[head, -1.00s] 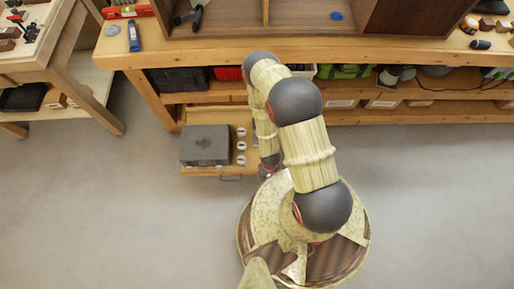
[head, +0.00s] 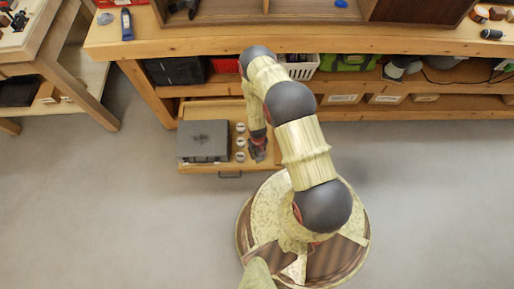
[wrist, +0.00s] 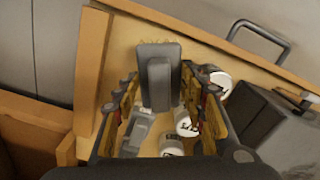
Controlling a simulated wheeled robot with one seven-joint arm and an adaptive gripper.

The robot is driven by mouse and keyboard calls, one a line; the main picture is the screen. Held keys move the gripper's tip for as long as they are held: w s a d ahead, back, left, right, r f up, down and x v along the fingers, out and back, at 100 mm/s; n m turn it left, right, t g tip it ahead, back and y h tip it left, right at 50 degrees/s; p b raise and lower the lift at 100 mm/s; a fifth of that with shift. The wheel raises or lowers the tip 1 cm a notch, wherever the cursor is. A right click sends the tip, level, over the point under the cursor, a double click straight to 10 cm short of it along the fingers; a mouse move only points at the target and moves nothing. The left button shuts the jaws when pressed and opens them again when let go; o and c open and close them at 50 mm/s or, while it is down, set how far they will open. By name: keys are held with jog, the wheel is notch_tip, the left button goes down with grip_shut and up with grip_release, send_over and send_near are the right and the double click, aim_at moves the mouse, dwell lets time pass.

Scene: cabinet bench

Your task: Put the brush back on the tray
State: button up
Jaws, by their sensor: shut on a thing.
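My gripper (wrist: 160,88) shows in the wrist view, its jaws on either side of a dark grey block with a raised grip, which looks like the brush (wrist: 158,75). It is shut on the brush. The pulled-out wooden drawer (wrist: 215,60) lies below and appears to be the tray. In the head view my gripper (head: 258,150) is over the right part of this drawer (head: 200,169), just right of several white round tins (head: 240,142). The brush cannot be made out clearly there. Whether it touches the drawer floor cannot be told.
A grey case (head: 203,141) fills the drawer's left part. In the wrist view, a paler grey object (wrist: 136,130) lies near the tins (wrist: 186,123). The drawer handle (wrist: 262,35) sticks out at the front. The wooden bench (head: 200,43) overhangs behind; the floor in front is clear.

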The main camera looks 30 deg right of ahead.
aim_at(257, 153)
jog(key=shift+w+f, duration=0.45)
jog(key=shift+f, duration=0.05)
jog(key=shift+w+d+f+b, duration=0.1)
jog(key=shift+f+b, duration=0.8)
jog(key=shift+f, duration=0.65)
jog(key=shift+f, duration=0.1)
jog(key=o, duration=1.3)
